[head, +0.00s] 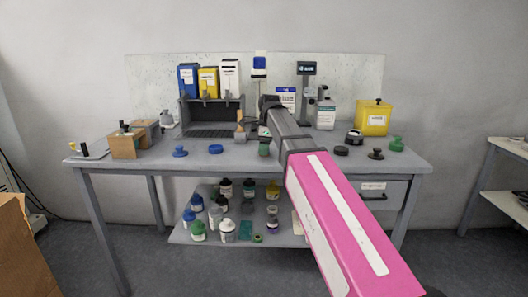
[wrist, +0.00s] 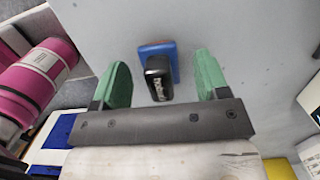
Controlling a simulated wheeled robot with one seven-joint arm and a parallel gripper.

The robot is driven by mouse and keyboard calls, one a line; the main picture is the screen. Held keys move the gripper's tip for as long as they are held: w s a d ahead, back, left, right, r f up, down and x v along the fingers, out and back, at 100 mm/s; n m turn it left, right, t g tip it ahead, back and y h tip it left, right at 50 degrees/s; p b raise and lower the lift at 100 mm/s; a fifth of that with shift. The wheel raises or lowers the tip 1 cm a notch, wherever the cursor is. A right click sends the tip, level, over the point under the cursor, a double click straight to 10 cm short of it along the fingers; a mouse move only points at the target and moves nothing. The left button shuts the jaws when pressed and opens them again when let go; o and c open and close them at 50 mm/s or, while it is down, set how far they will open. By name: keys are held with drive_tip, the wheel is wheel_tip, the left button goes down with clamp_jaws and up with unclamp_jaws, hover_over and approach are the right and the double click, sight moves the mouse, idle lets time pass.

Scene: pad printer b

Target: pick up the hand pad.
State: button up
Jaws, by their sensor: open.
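In the wrist view the hand pad (wrist: 157,68) appears as a blue block with a black end that carries white lettering. It is on the grey surface, in the space between the green fingers. My gripper (wrist: 162,74) is open, with one finger to each side of the pad and visible gaps on both sides. I cannot tell how far above or around the pad the fingertips are. In the head view my gripper (head: 264,148) points down over the middle of the bench, and a green finger shows. I cannot make out the pad there.
The grey bench (head: 310,165) carries a blue round piece (head: 216,149), a black round piece (head: 341,151) and a yellow container (head: 372,118). Blue, yellow and white bins (head: 208,82) stand behind. Several bottles (head: 228,230) are on the lower shelf.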

drive_tip(key=shift+a+f, duration=0.1)
drive_tip(key=shift+f, duration=0.6)
drive_tip(key=c, duration=1)
drive_tip(key=shift+r, duration=0.2)
drive_tip(key=shift+r, duration=0.6)
wheel_tip(320, 180, up, 3)
drive_tip(key=shift+f, duration=0.15)
drive_tip(key=s+a+r, duration=0.2)
drive_tip(key=a, duration=0.1)
drive_tip(key=s+a+r, duration=0.2)
drive_tip(key=a, duration=0.1)
drive_tip(key=s+a+r, duration=0.2)
drive_tip(key=s+a, duration=0.1)
drive_tip(key=shift+a+r, duration=0.15)
drive_tip(key=shift+r, duration=0.25)
